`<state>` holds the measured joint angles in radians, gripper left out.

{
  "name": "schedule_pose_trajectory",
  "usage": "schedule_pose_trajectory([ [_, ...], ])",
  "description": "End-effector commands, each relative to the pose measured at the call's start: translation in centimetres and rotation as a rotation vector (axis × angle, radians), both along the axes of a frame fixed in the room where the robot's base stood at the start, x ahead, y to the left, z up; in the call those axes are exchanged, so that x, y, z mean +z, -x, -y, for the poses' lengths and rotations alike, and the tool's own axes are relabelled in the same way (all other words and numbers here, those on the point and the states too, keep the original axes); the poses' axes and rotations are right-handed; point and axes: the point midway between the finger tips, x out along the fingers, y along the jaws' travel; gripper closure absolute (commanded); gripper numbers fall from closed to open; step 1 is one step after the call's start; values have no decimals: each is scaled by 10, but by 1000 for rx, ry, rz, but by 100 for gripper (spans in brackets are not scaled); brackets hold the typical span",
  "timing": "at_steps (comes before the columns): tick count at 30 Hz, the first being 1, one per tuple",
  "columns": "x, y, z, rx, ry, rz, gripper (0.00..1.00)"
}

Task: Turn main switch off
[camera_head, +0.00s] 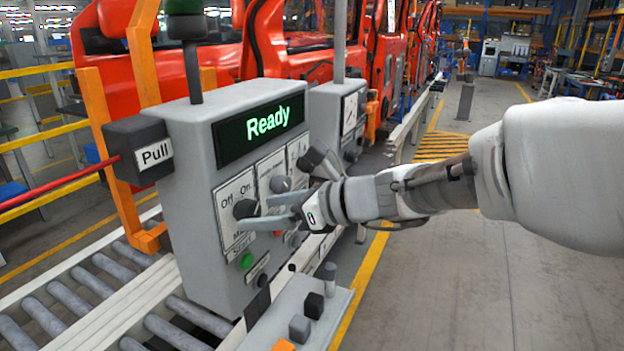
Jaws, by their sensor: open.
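The main switch (246,208) is a dark rotary knob on the front of a grey control box (190,240). Its plate has the labels "Off" on the left and "On" on the right; the lower label is partly covered by my gripper. My gripper (250,213) reaches in from the right, with its grey fingers at the knob. The fingers are open, one above the other in the picture. I cannot tell whether they touch the knob. The display (260,128) above reads "Ready" in green.
More knobs (280,184) sit right of the main switch, close to my gripper. A green button (246,260) is below. A "Pull" box (140,152) with a red cord is at left. A small button panel (300,318) stands in front. Floor at right is clear.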

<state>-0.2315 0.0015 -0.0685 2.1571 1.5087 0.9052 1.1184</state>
Motion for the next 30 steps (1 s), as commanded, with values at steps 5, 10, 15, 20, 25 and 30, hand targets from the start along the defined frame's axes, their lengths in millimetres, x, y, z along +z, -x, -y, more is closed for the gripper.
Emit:
schedule_pose_trajectory([
  [5, -8, -8, -19, 1, 0, 0, 12],
  [10, -11, -10, -25, 0, 0, 0, 12],
  [15, -11, -10, -25, 0, 0, 0, 12],
  [20, -11, -10, -25, 0, 0, 0, 30],
  [25, -11, -10, -25, 0, -1, 0, 60],
  [30, -11, -10, -24, 0, -1, 1, 91],
])
